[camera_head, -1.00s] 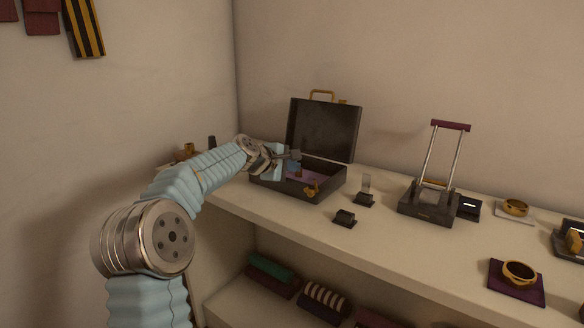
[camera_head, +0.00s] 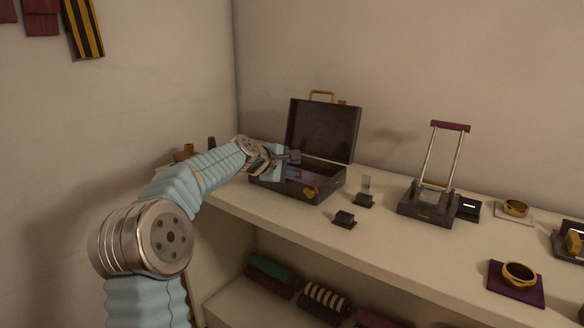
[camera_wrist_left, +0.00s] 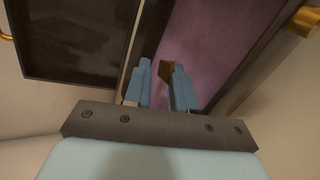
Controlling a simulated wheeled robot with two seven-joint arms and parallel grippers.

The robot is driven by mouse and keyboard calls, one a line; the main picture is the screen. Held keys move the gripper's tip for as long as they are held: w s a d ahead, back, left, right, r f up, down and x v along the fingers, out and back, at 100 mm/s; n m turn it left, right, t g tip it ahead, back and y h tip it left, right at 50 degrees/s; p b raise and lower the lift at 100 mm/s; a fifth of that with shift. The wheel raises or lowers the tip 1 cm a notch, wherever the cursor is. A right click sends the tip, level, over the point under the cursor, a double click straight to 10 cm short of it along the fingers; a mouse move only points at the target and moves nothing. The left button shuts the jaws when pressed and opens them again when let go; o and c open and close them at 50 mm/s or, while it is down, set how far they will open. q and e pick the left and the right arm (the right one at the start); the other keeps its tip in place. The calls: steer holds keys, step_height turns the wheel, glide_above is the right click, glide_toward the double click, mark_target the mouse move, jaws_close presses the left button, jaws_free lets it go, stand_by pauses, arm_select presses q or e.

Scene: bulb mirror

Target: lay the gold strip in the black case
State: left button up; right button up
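The black case (camera_head: 265,188) stands open on the shelf top, its lid (camera_head: 322,132) raised at the back and a purple lining (camera_wrist_left: 205,45) inside. My left gripper (camera_wrist_left: 162,85) is over the case, its two blue fingers pointing into it. The fingers stand apart, with purple lining showing between them. My right gripper is out of view.
A dark stand with two rods (camera_head: 428,205) is right of the case, with small dark blocks (camera_head: 344,218) between. A gold ring on a purple mat (camera_head: 518,272) lies farther right. Rolled cloths (camera_head: 325,297) lie on the lower shelf. The front middle top is clear.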

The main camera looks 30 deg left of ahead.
arm_select(q)
steer(key=b+v, duration=0.1)
steer(key=v, duration=1.1)
steer(key=shift+w, duration=0.1)
stand_by(0.5)
